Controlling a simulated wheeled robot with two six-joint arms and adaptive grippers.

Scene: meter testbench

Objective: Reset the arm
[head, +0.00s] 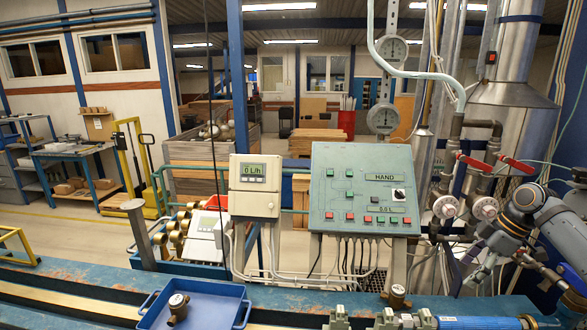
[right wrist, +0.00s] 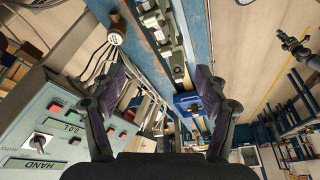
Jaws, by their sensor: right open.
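My right gripper (head: 482,272) is at the right side of the head view, at the end of my right arm, in front of the pipes and to the right of the control panel. In the right wrist view its two dark fingers (right wrist: 160,72) stand wide apart with nothing between them. They point toward the blue test bench (right wrist: 200,55), which lies beyond the fingertips. My left gripper and left arm are not in view.
The green control panel (head: 365,190) stands behind the bench; it also shows in the wrist view (right wrist: 60,115). Red-handled valves (head: 515,165) and pipes are close to my right arm. A blue tray (head: 215,305) holds a brass meter (head: 178,306). Clamps (head: 385,320) line the bench front.

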